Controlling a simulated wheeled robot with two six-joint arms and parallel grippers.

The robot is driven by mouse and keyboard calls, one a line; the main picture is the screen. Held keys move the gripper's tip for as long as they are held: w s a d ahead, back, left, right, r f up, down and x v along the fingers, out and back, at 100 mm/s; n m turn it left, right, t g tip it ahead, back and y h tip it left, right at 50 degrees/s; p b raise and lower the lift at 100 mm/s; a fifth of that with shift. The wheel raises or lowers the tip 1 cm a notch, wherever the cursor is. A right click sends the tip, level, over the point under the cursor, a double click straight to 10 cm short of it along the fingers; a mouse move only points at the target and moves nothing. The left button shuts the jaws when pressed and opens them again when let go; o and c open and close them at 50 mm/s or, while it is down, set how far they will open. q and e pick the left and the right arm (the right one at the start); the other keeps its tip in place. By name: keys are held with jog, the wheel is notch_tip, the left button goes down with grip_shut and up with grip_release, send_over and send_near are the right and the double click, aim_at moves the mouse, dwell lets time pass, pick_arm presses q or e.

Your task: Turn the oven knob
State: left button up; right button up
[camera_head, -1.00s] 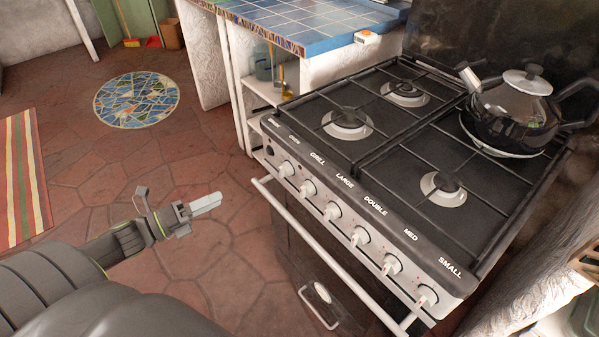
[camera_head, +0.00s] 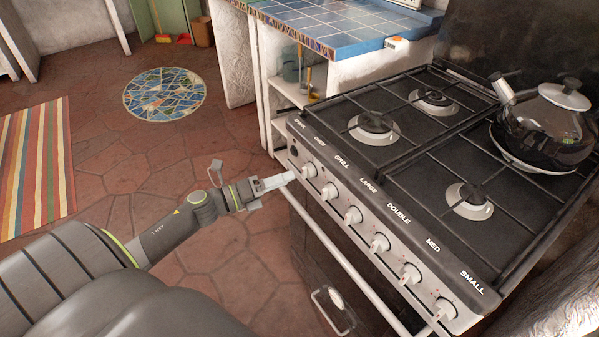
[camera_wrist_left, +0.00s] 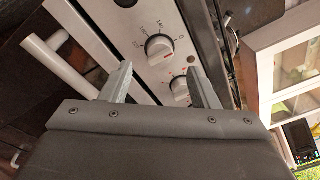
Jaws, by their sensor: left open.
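The oven knob (camera_head: 309,170) is the round silver one at the far left of the stove's sloped front panel, below the "OVEN" label. My left gripper (camera_head: 290,178) reaches in from the left, with its fingertips just left of and close to this knob. In the left wrist view its two fingers (camera_wrist_left: 162,85) are spread apart and empty. One knob (camera_wrist_left: 180,88) shows in the gap between the fingers and another knob (camera_wrist_left: 158,47) with dial marks lies beyond them. I cannot tell contact. My right gripper is not in view.
Several other knobs (camera_head: 380,243) run along the panel toward the lower right. The white oven handle bar (camera_head: 343,262) runs below them. A kettle (camera_head: 548,120) stands on the back right burner. A tiled counter (camera_head: 340,25) adjoins the stove's left side. The floor left of the stove is clear.

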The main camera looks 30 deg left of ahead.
aim_at(307, 172)
pick_arm(q)
jog(key=p+x, duration=0.1)
jog(key=x, duration=0.4)
jog(key=shift+w+d, duration=0.1)
jog(key=shift+w, duration=0.15)
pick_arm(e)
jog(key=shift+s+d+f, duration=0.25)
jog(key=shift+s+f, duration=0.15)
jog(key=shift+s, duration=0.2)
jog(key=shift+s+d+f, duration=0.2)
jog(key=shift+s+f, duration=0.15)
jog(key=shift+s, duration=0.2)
pick_arm(q)
jog(key=c, duration=1)
